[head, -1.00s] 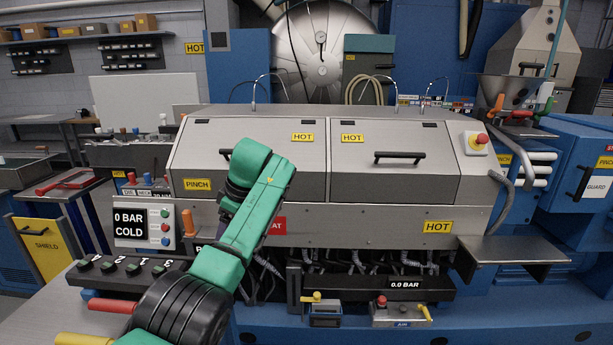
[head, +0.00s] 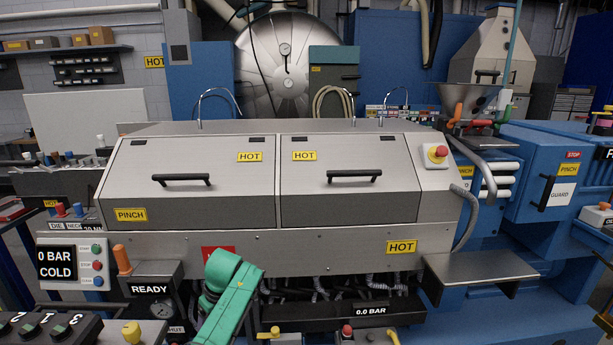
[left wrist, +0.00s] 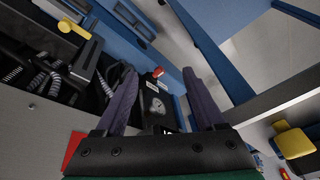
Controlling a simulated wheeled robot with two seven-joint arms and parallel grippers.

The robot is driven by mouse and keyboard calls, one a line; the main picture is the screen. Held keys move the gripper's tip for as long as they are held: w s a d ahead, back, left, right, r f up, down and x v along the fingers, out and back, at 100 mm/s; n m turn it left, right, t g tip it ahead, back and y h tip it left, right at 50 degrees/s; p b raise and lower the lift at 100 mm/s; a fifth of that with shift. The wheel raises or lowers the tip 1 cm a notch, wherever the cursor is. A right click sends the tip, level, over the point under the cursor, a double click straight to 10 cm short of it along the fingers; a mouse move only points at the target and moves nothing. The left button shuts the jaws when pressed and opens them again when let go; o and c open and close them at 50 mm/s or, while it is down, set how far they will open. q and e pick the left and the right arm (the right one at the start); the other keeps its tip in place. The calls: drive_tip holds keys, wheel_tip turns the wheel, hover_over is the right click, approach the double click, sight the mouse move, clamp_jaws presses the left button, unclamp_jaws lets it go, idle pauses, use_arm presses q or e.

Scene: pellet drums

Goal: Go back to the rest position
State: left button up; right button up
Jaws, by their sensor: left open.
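My left arm shows as a green link at the bottom middle of the head view, low in front of the steel machine cover (head: 190,190). Its fingers are hidden in that view. In the left wrist view my left gripper (left wrist: 160,95) has its two dark fingers spread apart with nothing between them. Beyond the fingers are the machine's lower front, a small box with a red knob (left wrist: 157,72) and the floor. My right gripper is in neither view.
Two lids marked HOT with black handles (head: 354,177) are closed. A grey shelf (head: 480,272) juts out at the right. A panel reading 0 BAR COLD (head: 57,264) and a READY gauge box (head: 155,298) stand at the left. A yellow valve handle (left wrist: 73,28) is near the left gripper.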

use_arm(q)
drive_tip(key=s+f+m+h, duration=0.1)
drive_tip(key=s+f+m, duration=0.1)
drive_tip(key=s+f, duration=0.5)
drive_tip(key=s+f+m, duration=0.2)
drive_tip(key=s+f, duration=0.1)
drive_tip(key=f, duration=0.8)
drive_tip(key=s+f+m+h, duration=0.1)
drive_tip(key=s+f+m, duration=0.1)
drive_tip(key=s+f, duration=0.55)
drive_tip(key=s+f+m, duration=0.2)
drive_tip(key=s+f, duration=0.3)
drive_tip(key=s, duration=0.5)
drive_tip(key=s+a+f+m, duration=0.1)
drive_tip(key=s+f+m, duration=0.2)
drive_tip(key=s, duration=0.7)
drive_tip(key=s+f+m+h, duration=0.1)
drive_tip(key=s+f+m, duration=0.1)
drive_tip(key=s+f, duration=0.4)
drive_tip(key=s, duration=0.5)
drive_tip(key=shift+a+f, duration=0.25)
drive_tip(key=shift+f, duration=0.15)
